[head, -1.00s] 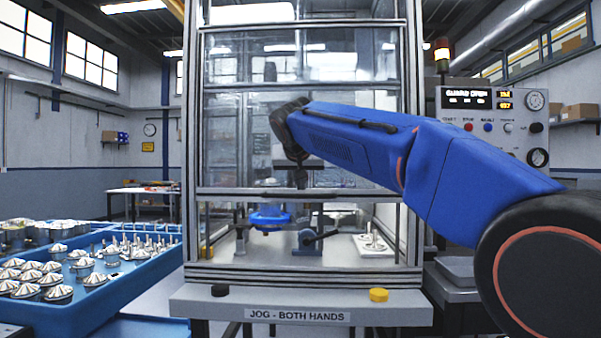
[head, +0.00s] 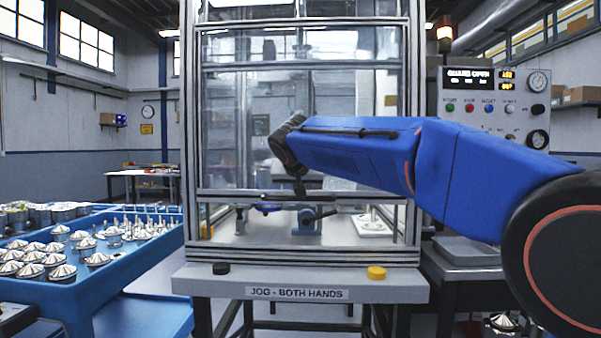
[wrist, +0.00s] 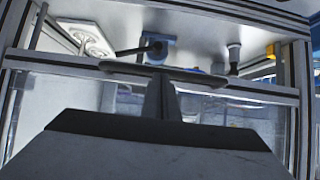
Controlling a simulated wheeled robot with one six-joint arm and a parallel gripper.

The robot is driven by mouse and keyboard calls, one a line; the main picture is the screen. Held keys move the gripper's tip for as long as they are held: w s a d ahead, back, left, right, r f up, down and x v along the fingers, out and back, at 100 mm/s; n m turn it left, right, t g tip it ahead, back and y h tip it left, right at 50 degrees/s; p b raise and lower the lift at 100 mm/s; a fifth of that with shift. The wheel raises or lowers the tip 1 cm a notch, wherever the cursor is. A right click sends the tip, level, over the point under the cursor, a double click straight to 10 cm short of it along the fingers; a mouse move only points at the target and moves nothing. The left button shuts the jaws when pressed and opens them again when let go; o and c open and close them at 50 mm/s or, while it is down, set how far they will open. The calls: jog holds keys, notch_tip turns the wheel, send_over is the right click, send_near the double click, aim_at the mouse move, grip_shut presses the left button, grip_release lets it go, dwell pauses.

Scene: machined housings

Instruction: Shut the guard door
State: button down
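The guard door is a clear panel in a metal frame that slides up and down on the machine; its bottom rail (head: 225,193) stands above the sill (head: 300,256), leaving a gap. A dark bar handle (head: 325,197) runs along this rail and also shows in the wrist view (wrist: 195,76). My gripper (head: 300,191) is at the handle, and its fingers (wrist: 162,85) appear edge-on as one narrow shape meeting the bar. It looks shut on the handle; the far finger is hidden. The panel display (head: 470,74) appears to read guard open.
Inside the gap are a blue fixture (head: 307,222) and a white plate with pins (head: 372,225). A shelf with black (head: 221,268) and yellow (head: 377,272) buttons juts out below. A blue table of machined parts (head: 90,275) stands left. The door's path below its rail looks clear.

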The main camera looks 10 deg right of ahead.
notch_tip(320, 180, down, 13)
jog(key=shift+f, duration=0.15)
dwell(0.4)
